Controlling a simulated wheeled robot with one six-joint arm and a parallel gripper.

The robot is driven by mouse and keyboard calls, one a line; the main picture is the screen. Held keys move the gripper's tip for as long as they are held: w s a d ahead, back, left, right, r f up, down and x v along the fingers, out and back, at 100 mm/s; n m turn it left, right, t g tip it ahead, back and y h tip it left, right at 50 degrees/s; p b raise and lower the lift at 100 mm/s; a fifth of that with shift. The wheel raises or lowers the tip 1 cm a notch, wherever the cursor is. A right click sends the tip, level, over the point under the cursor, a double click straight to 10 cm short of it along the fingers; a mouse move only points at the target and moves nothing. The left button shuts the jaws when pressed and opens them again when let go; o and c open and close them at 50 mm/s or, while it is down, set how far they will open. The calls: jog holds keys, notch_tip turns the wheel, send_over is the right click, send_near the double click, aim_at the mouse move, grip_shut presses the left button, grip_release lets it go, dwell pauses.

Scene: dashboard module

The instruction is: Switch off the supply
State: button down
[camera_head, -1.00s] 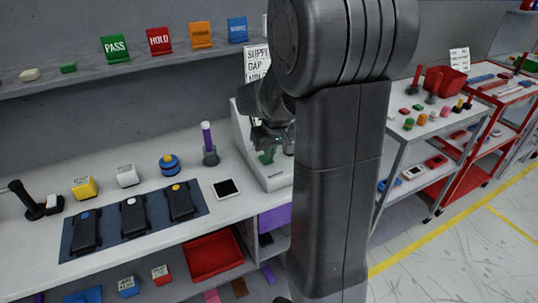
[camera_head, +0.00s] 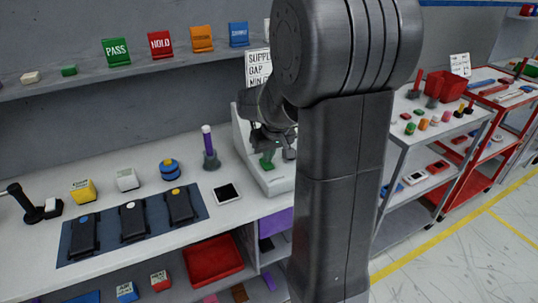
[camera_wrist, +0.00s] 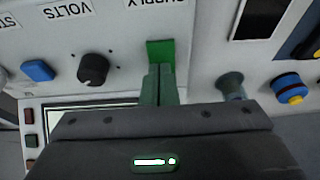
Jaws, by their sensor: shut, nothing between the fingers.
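The pale supply unit (camera_head: 240,135) stands on the bench against the wall, partly hidden by my arm. Its panel fills the upper wrist view, with a green switch (camera_wrist: 160,50) beside the label SUPPLY (camera_wrist: 150,8). A black knob (camera_wrist: 94,69) labelled VOLTS and a blue button (camera_wrist: 38,71) sit to its left. My gripper (camera_wrist: 158,88) is shut and empty, its fingertips at the lower edge of the green switch. I cannot tell whether they touch. In the head view my gripper (camera_head: 268,148) is at the front of the unit.
A blue mat (camera_head: 150,225) with several black devices lies further left. A blue-and-yellow button (camera_wrist: 291,92) shows at right in the wrist view. A grey trolley (camera_head: 440,130) stands right of my arm.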

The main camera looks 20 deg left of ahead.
jog(key=shift+r, duration=0.1)
jog(key=shift+r+p, duration=0.35)
jog(key=shift+p, duration=0.05)
jog(key=p+v, duration=0.1)
jog(key=v, duration=0.1)
jog(key=p+v, duration=0.2)
jog(key=shift+w+a+r, duration=0.1)
jog(key=shift+w+a, duration=0.1)
jog(key=s+d+r+b, duration=0.1)
jog(key=s+d+r, duration=0.2)
jog(key=r, duration=0.4)
jog(key=shift+s+d+r, duration=0.15)
jog(key=shift+s+d, duration=0.25)
jog(key=shift+d, duration=0.25)
send_over(269, 165)
notch_tip(269, 165, down, 9)
jog(key=shift+w+a+r+g+h, duration=0.1)
jog(key=shift+r+g+h, duration=0.35)
jog(key=shift+r, duration=0.4)
jog(key=shift+v, duration=2.15)
